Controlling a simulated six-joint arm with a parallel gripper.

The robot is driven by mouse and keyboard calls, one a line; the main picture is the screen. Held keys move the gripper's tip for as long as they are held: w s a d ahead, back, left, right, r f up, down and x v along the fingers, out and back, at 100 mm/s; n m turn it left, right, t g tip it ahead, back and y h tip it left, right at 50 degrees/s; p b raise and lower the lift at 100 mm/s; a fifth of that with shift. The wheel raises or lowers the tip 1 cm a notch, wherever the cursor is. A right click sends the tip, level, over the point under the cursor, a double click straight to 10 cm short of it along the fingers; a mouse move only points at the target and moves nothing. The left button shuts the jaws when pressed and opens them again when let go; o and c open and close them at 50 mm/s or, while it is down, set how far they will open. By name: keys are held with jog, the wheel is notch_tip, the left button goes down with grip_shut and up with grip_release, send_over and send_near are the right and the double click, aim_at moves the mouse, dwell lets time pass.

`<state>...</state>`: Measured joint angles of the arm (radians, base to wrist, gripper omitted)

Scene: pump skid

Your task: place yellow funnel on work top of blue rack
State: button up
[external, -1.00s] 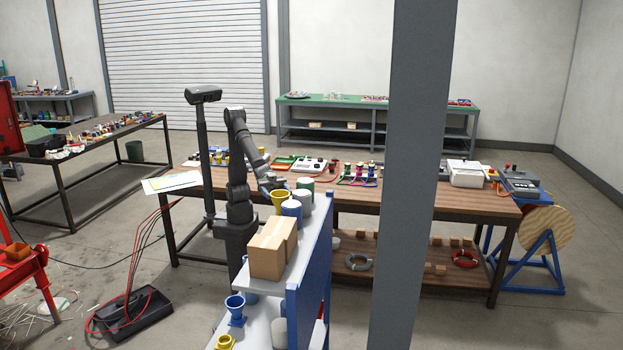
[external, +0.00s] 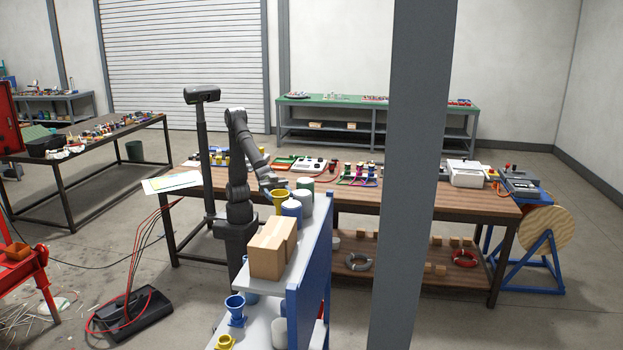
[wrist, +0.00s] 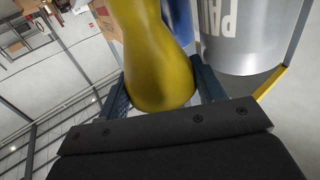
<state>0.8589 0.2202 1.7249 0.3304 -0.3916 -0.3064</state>
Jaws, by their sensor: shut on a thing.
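The yellow funnel (external: 279,201) is at the far end of the top of the blue rack (external: 314,255). My gripper (external: 276,188) reaches down to it from behind. In the wrist view the yellow funnel (wrist: 158,60) fills the middle, and my gripper (wrist: 160,92) is shut on it with one finger on each side. I cannot tell whether its foot touches the rack top or hangs just above it.
A blue can (external: 291,209), a grey paint can (external: 302,200) and a green can (external: 306,184) stand close beside the funnel. A cardboard box (external: 268,249) stands nearer on the rack top. A grey post (external: 409,180) hides part of the wooden bench (external: 460,203).

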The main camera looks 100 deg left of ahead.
notch_tip(320, 180, up, 4)
jog(key=shift+r, duration=0.1)
jog(key=s+d+r, duration=0.1)
jog(key=s+r, duration=0.5)
jog(key=s, duration=0.5)
jog(key=shift+s+d+r, duration=0.25)
jog(key=shift+d+r, duration=0.05)
jog(key=shift+d, duration=0.05)
